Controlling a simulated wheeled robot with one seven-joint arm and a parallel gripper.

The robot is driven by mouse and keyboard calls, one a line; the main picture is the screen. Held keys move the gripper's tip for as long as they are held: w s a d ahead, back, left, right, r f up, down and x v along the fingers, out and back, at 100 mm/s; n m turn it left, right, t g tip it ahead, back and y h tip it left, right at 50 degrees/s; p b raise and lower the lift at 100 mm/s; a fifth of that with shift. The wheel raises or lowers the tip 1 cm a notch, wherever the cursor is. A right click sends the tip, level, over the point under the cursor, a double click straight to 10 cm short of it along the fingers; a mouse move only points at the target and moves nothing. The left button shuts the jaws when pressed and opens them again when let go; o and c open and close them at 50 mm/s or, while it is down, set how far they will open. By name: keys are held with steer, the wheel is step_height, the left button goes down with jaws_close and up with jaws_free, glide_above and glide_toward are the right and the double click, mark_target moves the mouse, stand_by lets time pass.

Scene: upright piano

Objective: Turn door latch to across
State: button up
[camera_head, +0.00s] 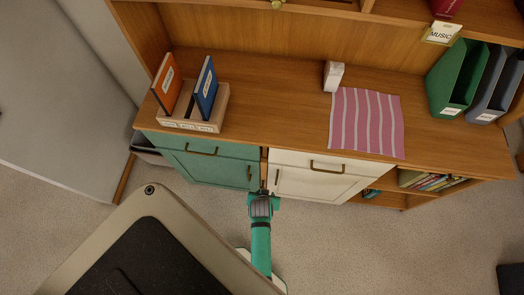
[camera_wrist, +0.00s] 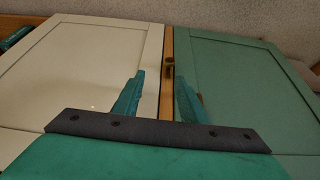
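A small dark brass latch (camera_wrist: 170,69) sits on the wooden strip between the two cabinet doors in the wrist view; it is too small to tell clearly how it is turned. The cream door (camera_wrist: 85,80) is on the left there and the green door (camera_wrist: 235,85) on the right. My gripper (camera_wrist: 158,85) is open and empty, its two teal fingers apart and facing the strip, the latch showing just past the fingertips. In the head view my gripper (camera_head: 262,192) is at the cabinet front between the green door (camera_head: 215,168) and the cream door (camera_head: 310,182), hiding the latch.
The wooden cabinet top (camera_head: 270,105) bears a box (camera_head: 210,122) with orange and blue books, a small white item (camera_head: 333,75), a striped pink cloth (camera_head: 366,122) and green and grey file holders (camera_head: 455,78). A bin (camera_head: 150,148) stands at the left.

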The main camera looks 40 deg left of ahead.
mark_target(263, 185)
steer(key=s+a+x, duration=0.1)
steer(key=a+x, duration=0.1)
steer(key=x, duration=1)
steer(key=shift+g, duration=0.4)
steer(key=shift+a+f, duration=0.1)
steer(key=shift+f, duration=0.05)
steer(key=shift+c, duration=0.4)
jaws_close()
